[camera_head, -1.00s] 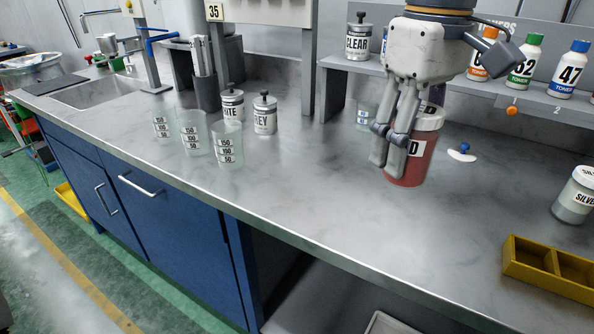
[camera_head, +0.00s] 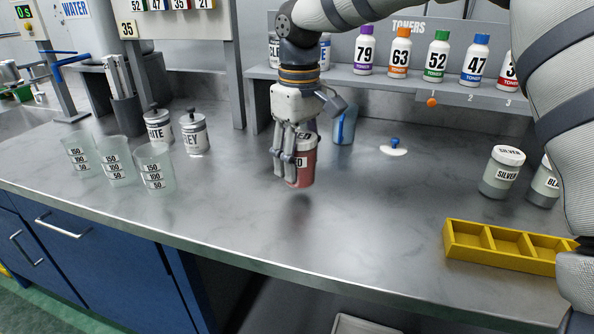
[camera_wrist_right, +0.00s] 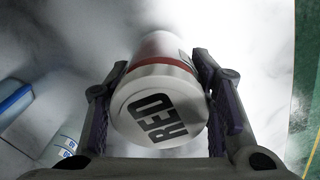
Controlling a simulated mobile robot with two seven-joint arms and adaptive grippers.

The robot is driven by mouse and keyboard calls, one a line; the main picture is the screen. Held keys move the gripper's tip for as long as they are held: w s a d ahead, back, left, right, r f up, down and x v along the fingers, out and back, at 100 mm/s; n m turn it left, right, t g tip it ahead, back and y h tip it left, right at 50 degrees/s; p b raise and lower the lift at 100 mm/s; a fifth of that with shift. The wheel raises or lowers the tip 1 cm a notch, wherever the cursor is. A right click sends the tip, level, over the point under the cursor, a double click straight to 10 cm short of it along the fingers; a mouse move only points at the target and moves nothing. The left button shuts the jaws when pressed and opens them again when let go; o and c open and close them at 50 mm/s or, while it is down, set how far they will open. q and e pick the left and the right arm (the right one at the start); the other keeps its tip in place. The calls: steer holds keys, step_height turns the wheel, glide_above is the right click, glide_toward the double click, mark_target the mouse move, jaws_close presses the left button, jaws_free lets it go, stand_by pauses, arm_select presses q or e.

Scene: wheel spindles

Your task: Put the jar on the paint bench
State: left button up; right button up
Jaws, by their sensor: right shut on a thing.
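The jar is red with a white lid marked RED (camera_head: 306,170). My right gripper (camera_head: 291,172) is shut around its side in the head view. The jar is roughly upright, and a dark shadow lies on the bench below it, with a small gap between. In the right wrist view the lid (camera_wrist_right: 160,112) sits between the two fingers (camera_wrist_right: 160,95). The grey paint bench (camera_head: 370,215) stretches beneath the jar. My left gripper is not in view.
Clear measuring cups (camera_head: 118,165) and the white and grey tins (camera_head: 194,135) stand left. Silver jar (camera_head: 502,172) and yellow tray (camera_head: 500,262) are right. The bench front-centre is clear.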

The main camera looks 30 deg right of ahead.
mark_target(299, 172)
step_height(299, 172, down, 3)
steer(key=shift+r, duration=0.15)
steer(key=shift+s, duration=0.1)
steer(key=o, duration=1.3)
steer(key=shift+o, duration=0.2)
step_height(299, 172, up, 12)
steer(key=shift+r, duration=0.1)
